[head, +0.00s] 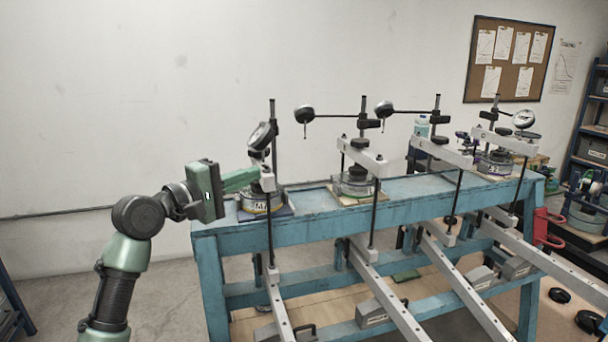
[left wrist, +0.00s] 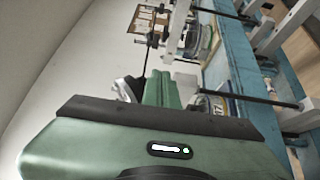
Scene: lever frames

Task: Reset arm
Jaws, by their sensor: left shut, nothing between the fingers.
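My left gripper (head: 254,176) comes in from the left in the head view, at the near left end of the blue bench. Its green fingers are shut and empty. The fingertips are close beside the first apparatus, near the white block (head: 267,182) on its upright; I cannot tell whether they touch it. In the left wrist view the green fingers (left wrist: 161,88) show together, with a dial gauge (left wrist: 128,90) and a round cell (left wrist: 212,104) just beyond. My right gripper is not in view.
The blue bench (head: 400,195) carries several such rigs with dial gauges (head: 262,135), cells (head: 353,186) and posts. Long grey lever beams (head: 463,292) slope out from its front, with weights (head: 370,315) below. Shelves (head: 590,140) stand at right. The wall side at left is free.

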